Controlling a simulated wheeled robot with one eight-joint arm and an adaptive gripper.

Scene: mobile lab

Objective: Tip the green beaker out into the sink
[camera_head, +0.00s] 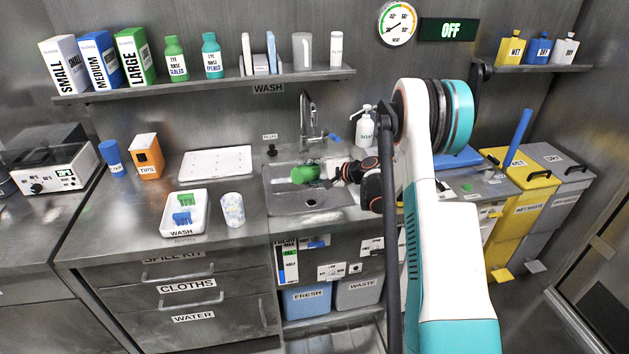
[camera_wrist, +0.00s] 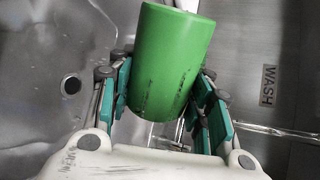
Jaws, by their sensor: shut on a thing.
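The green beaker (camera_head: 305,174) is above the back part of the sink (camera_head: 283,207) in the head view, tilted well over on its side. My gripper (camera_head: 327,172) reaches in from the right and is shut on it. In the wrist view the beaker (camera_wrist: 172,60) sits between the two teal finger pads of my gripper (camera_wrist: 165,98). I cannot see inside the beaker, and no liquid shows leaving it. The sink's drain shows in the head view (camera_head: 311,203) and as a dark round hole at the left in the wrist view (camera_wrist: 70,85).
The tap (camera_head: 306,125) stands behind the sink, close to the beaker. A soap bottle (camera_head: 364,128) stands behind my arm. A speckled cup (camera_head: 233,210) and a white wash tray (camera_head: 184,225) are left of the sink. A shelf (camera_head: 200,84) runs above.

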